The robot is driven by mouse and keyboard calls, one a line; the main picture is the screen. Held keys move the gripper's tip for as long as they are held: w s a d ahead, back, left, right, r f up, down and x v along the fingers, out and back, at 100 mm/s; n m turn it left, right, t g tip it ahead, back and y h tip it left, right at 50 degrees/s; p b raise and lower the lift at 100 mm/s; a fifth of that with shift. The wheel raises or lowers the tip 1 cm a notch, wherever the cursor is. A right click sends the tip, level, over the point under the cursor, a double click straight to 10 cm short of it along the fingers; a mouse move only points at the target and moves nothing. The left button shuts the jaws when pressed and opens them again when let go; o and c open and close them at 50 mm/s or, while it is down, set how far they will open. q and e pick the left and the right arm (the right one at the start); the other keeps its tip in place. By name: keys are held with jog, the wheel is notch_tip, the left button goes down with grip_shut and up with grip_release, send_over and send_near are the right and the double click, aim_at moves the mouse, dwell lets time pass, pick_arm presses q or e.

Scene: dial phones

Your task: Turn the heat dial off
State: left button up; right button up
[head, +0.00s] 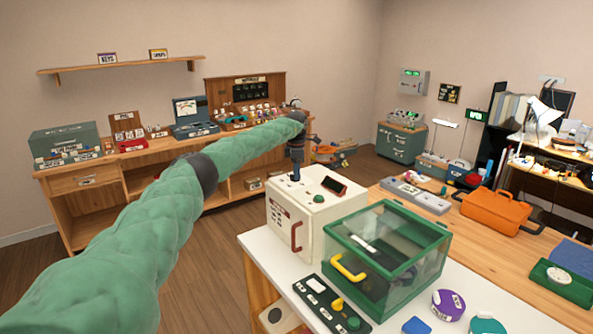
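A cream box-shaped appliance (285,222) with a red handle on its front stands at the far left corner of the white table. On its top are a green knob (319,198) and a small dark tilted panel (334,185). My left arm reaches across from the lower left, and my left gripper (295,176) points down at the left part of the appliance's top. Its fingers are too small and dark to tell whether they are open or touching a control under them. No label that reads as heat is legible, so I cannot tell which control is the heat dial. My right gripper is out of view.
A green-framed clear case (385,255) with a yellow handle stands close right of the appliance. A black control panel (332,304) and a purple round dial (448,304) lie in front. An orange toolbox (495,212) sits on the wooden bench at right. Open floor lies left.

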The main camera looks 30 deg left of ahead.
pick_arm(q)
grip_shut()
